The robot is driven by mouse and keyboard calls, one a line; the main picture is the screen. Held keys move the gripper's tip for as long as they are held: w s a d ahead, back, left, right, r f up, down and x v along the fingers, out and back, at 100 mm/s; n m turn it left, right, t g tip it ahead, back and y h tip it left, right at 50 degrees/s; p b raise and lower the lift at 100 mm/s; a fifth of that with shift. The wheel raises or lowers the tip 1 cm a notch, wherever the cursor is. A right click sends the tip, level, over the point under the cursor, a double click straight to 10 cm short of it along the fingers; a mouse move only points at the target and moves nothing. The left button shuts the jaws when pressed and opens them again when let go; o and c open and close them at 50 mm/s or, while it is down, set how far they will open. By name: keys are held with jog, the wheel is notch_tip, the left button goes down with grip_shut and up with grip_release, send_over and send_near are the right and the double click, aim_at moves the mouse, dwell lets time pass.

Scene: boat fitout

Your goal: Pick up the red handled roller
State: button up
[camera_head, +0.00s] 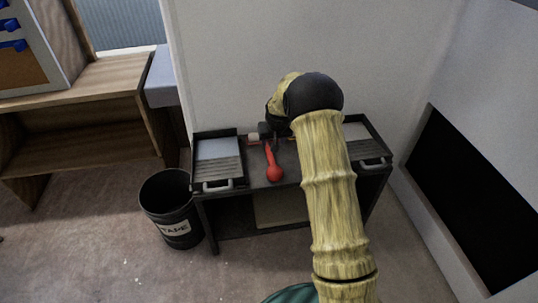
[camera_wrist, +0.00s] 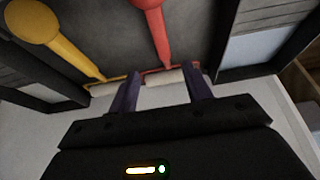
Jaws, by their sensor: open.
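The red handled roller (camera_head: 273,168) lies on the dark bench top between two trays, its handle toward the front edge. In the wrist view its red handle (camera_wrist: 153,28) runs up and away, and its white roller sleeve (camera_wrist: 165,77) appears between my fingertips. My gripper (camera_wrist: 163,78) is open and empty, with a finger to each side of the sleeve in the picture; I cannot tell the height gap. In the head view my gripper (camera_head: 268,131) is a small dark shape by the roller end, partly hidden by my arm.
A yellow handled roller (camera_wrist: 52,42) lies close beside the red one. A paint tray (camera_head: 219,160) stands at the left of the bench, another tray (camera_head: 371,152) at the right. The wall is close behind. A black bin (camera_head: 171,208) stands on the floor at left.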

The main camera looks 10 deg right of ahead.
aim_at(270, 153)
jog(key=b+x, duration=0.1)
jog(key=x, duration=0.5)
jog(key=shift+w+f, duration=0.2)
jog(key=shift+f, duration=0.15)
jog(key=b+x, duration=0.2)
jog(key=x, duration=0.3)
jog(key=shift+w+a+f, duration=0.1)
jog(key=shift+a, duration=0.1)
grip_shut()
